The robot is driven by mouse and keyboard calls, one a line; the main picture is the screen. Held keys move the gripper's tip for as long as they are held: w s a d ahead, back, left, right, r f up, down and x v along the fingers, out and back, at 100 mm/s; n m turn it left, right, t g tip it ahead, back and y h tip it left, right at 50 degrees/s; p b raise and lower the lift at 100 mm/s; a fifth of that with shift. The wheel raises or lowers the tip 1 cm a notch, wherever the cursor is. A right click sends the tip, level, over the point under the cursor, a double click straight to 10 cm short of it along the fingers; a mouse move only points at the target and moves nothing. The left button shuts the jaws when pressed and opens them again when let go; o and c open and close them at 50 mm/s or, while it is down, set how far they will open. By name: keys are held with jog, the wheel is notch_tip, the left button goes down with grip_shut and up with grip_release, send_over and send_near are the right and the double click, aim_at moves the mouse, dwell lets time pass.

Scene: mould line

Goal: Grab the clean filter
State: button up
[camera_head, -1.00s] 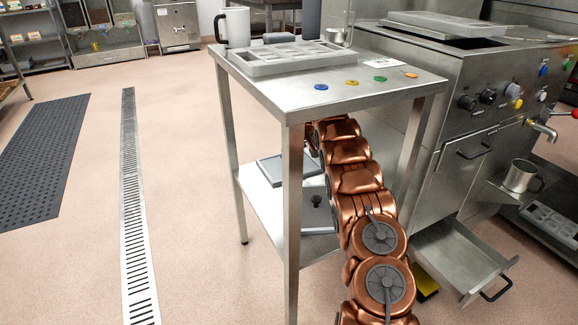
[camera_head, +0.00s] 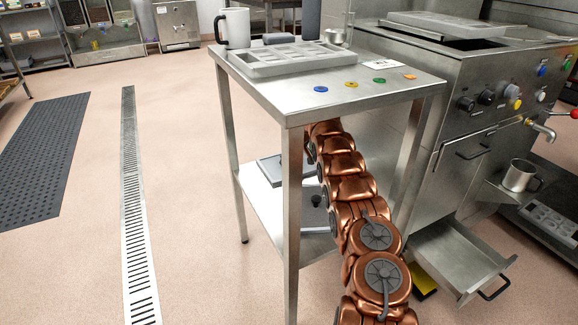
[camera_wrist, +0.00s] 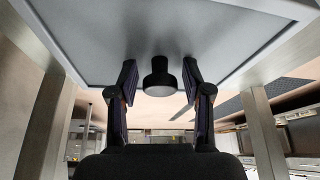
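A flat grey panel (camera_wrist: 160,28) with a dark border and pale rim fills the top of the wrist view. A short black round knob (camera_wrist: 159,78) stands out from it. My gripper (camera_wrist: 160,82) is open, with one finger on each side of the knob and a visible gap at both sides. In the head view, a grey plate (camera_head: 269,168) lies on the lower shelf of the steel table, and a small dark knob (camera_head: 316,200) shows beside my arm. My arm hides much of that shelf, and my gripper is hidden there. I cannot tell which piece is the clean filter.
The steel table's legs (camera_head: 290,225) and top (camera_head: 355,103) close in around my arm. A grey mould tray (camera_head: 285,60) and a white mug (camera_head: 234,28) stand on top. To the right are a steel machine with an open drawer (camera_head: 455,258) and a metal mug (camera_head: 519,175).

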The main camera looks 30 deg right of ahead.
grip_shut()
jog(key=shift+r, duration=0.1)
